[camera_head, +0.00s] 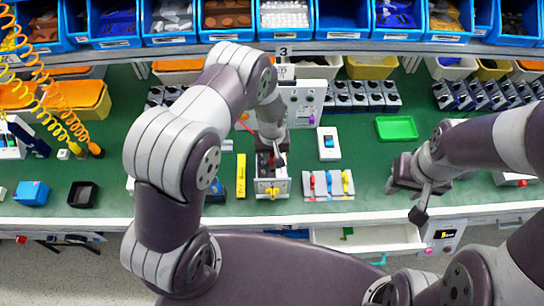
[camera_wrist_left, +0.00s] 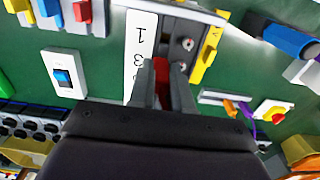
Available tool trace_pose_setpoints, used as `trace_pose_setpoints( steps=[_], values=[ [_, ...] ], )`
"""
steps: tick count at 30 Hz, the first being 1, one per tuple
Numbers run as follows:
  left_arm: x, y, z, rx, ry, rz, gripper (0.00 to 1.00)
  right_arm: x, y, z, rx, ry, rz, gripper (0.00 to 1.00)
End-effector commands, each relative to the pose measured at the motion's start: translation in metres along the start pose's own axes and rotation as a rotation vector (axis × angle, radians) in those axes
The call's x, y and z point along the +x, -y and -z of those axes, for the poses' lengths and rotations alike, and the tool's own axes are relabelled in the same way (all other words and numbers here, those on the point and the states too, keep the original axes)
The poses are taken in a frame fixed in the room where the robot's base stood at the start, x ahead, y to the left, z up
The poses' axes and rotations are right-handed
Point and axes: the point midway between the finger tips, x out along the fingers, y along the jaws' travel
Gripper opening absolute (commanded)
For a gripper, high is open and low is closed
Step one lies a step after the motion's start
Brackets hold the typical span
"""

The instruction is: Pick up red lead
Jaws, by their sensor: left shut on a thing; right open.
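A white rack (camera_head: 328,196) on the bench holds a red lead (camera_head: 312,182), a blue lead (camera_head: 328,182) and a yellow lead (camera_head: 346,182). In the left wrist view, a red lead (camera_wrist_left: 83,11) shows at the upper left, apart from my fingers. My left gripper (camera_wrist_left: 163,72) is shut on a red piece (camera_wrist_left: 164,70) at the grey device with a yellow front part (camera_head: 267,188), left of the rack. The fingers hide most of that piece. My right gripper (camera_head: 418,205) is open and empty above the bench, right of the rack.
A white rocker switch (camera_head: 328,143) lies behind the rack, and a green tray (camera_head: 396,128) farther right. A yellow strip (camera_head: 241,175) lies left of the device. An open drawer (camera_head: 370,238) juts out in front. Blue bins (camera_head: 225,18) line the back.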

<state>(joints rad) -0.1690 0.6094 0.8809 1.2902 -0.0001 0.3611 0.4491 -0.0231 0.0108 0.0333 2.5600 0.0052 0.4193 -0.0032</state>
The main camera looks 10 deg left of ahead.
Motion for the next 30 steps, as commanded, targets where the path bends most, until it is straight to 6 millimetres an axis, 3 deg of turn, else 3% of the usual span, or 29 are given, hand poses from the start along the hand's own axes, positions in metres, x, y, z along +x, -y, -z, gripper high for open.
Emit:
trace_pose_setpoints(
  steps=[5,11,24,30],
  values=[
    [-0.005,0.000,0.001,0.000,-0.002,-0.001,0.00,0.004,0.000,-0.001,0.000,0.000,0.000,0.43],
    [-0.034,-0.001,0.001,0.000,-0.005,-0.002,0.00,0.018,0.000,-0.002,0.000,0.000,0.000,0.43],
    [-0.094,-0.092,-0.029,0.004,-0.002,-0.002,0.00,0.055,0.000,-0.006,0.000,0.000,0.000,0.43],
    [-0.113,-0.110,-0.035,0.001,-0.001,-0.001,0.00,0.055,0.000,-0.006,0.000,0.000,0.000,0.43]
  ],
)
